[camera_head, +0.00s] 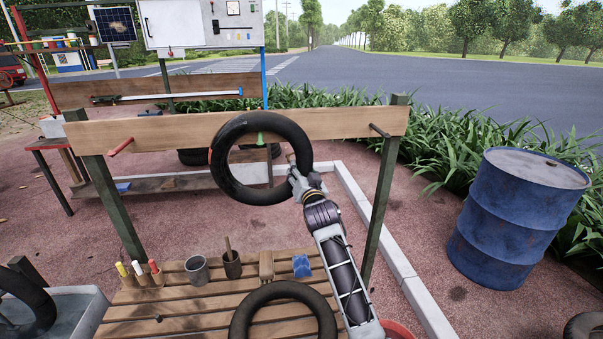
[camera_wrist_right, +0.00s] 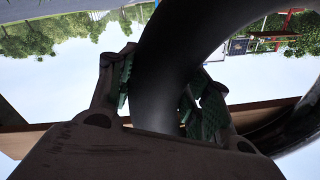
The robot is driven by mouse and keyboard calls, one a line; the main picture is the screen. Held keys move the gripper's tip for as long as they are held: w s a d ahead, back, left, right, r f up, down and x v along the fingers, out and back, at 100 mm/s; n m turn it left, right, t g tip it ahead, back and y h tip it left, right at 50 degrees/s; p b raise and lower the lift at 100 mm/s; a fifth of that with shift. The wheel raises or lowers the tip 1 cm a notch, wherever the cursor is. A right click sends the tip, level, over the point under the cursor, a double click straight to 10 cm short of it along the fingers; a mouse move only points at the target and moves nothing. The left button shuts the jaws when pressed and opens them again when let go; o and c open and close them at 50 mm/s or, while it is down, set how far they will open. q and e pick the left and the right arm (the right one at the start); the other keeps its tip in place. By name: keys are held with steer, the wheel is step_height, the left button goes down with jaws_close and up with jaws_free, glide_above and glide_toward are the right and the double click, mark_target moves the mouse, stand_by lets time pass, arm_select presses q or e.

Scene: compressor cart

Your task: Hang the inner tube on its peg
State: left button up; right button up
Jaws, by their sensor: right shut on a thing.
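The black inner tube (camera_head: 225,172) is held up in front of the wooden rail (camera_head: 345,122), its ring facing me. My right gripper (camera_head: 296,172) is shut on the tube's right side. In the right wrist view the green-padded fingers (camera_wrist_right: 160,92) sit on either side of the black tube (camera_wrist_right: 160,60). A green peg (camera_head: 260,139) shows through the top of the ring's opening; I cannot tell whether the tube rests on it. A red peg (camera_head: 121,146) is to the left on the rail and a dark peg (camera_head: 379,131) to the right. My left gripper is not in view.
A slatted table (camera_head: 190,311) stands in front, with another black ring (camera_head: 283,288), a grey cup (camera_head: 197,270), a brown pot (camera_head: 232,265) and a blue block (camera_head: 301,266). A grey basin (camera_head: 90,300) is at left. A blue barrel (camera_head: 515,215) stands at right.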

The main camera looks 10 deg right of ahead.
steer(key=o, duration=1)
steer(key=shift+o, duration=0.2)
steer(key=shift+s, duration=0.2)
steer(key=s, duration=1.1)
steer(key=shift+s+d+f, duration=0.15)
steer(key=shift+s+d, duration=0.2)
